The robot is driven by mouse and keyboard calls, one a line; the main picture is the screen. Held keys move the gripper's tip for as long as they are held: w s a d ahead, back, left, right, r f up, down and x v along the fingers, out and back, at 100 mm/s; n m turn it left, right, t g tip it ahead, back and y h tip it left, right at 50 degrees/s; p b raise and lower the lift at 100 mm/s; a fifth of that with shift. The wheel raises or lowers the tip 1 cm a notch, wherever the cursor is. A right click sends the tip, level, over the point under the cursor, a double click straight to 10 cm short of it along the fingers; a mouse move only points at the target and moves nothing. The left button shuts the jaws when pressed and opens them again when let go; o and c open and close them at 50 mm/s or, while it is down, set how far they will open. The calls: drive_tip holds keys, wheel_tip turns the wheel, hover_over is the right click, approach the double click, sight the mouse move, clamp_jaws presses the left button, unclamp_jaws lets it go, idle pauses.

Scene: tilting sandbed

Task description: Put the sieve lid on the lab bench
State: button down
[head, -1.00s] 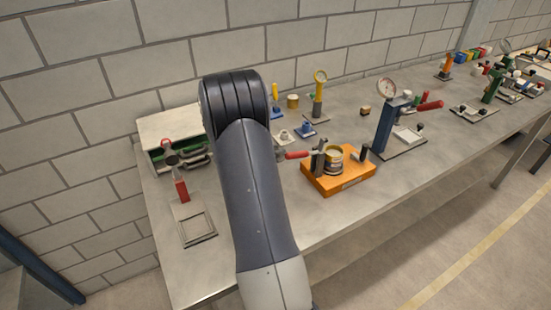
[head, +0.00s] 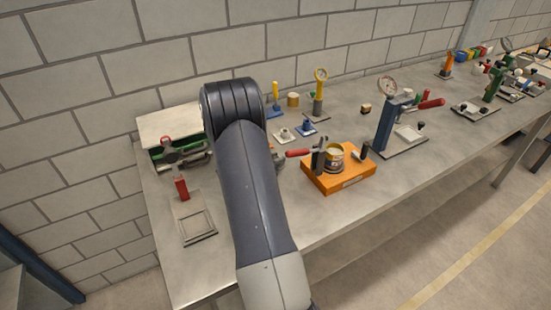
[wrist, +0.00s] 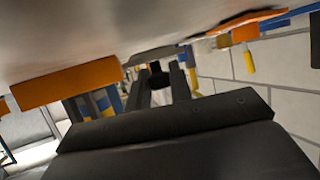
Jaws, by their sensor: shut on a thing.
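In the wrist view the picture is upside down, with the bench top above. My gripper (wrist: 160,85) is shut on a black knob (wrist: 156,68). A thin grey disc (wrist: 152,54), which looks like the sieve lid, sits at the knob, close to the pale bench surface (wrist: 70,35). I cannot tell whether it touches the bench. In the head view my arm hides the gripper and the lid. The lab bench (head: 330,210) is a long grey top along the wall. I cannot pick out the sieve with certainty.
An orange block (head: 338,182) holding a tin (head: 334,159) stands right of my arm. A green case (head: 160,150) and a red-handled plate fixture (head: 196,222) are at the left. Small fixtures and a blue gauge stand (head: 385,125) stand farther back. The front strip right of my arm is clear.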

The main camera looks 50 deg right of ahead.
drive_tip(key=c, duration=1.3)
unclamp_jaws()
drive_tip(key=shift+r, duration=0.15)
drive_tip(key=shift+r+p, duration=0.3)
drive_tip(key=shift+r, duration=0.05)
drive_tip(key=b+v, duration=0.1)
drive_tip(key=v, duration=1.1)
drive_tip(key=shift+r, duration=0.1)
